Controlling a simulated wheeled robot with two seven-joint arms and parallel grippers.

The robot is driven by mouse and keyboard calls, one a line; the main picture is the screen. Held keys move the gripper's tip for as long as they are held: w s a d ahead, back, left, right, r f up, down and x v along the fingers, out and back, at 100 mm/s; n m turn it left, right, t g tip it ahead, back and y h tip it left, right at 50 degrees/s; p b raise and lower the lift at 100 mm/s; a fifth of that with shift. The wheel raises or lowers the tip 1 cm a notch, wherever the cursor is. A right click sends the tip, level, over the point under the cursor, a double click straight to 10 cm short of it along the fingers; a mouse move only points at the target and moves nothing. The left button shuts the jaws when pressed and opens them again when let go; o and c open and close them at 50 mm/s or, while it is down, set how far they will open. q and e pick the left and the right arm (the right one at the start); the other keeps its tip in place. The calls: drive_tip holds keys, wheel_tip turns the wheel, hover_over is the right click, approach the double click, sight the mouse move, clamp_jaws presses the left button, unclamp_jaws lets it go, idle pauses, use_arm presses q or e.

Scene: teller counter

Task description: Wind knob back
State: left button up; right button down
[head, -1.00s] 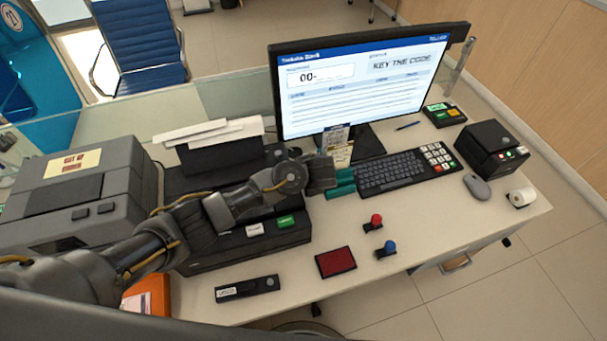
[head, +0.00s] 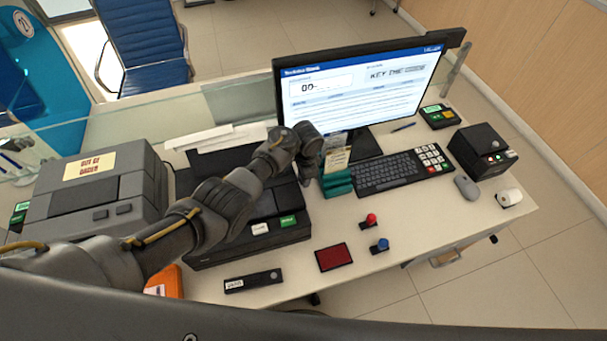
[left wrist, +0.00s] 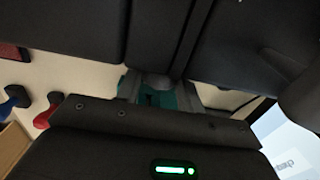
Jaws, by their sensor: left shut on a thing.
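A teal device (head: 337,184) stands on the counter just left of the keyboard, with a pale card (head: 337,157) above it. My left gripper (head: 316,172) reaches down to the device's left side and is shut. In the left wrist view, its jaws (left wrist: 158,88) close on a small part in front of the teal body (left wrist: 185,97). I take this part to be the knob; the jaws and wrist mostly hide it. My right gripper is not in view.
The monitor (head: 355,95) stands close behind the device, and the keyboard (head: 388,172) is to its right. A black machine with a green button (head: 288,221) lies under my left arm. Red (head: 368,220) and blue (head: 380,245) stamps stand in front, near a red pad (head: 334,257).

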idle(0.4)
use_arm(q)
drive_tip(key=o, duration=1)
drive_tip(key=shift+r+p, duration=0.35)
wheel_tip(320, 180, up, 2)
drive_tip(key=shift+r+p, duration=0.25)
drive_tip(key=shift+p, duration=0.85)
drive_tip(key=r, duration=0.7)
drive_tip(key=shift+s+d+b, duration=0.1)
drive_tip(key=shift+d+b, duration=0.15)
drive_tip(key=shift+b, duration=0.05)
drive_tip(key=shift+r, duration=0.3)
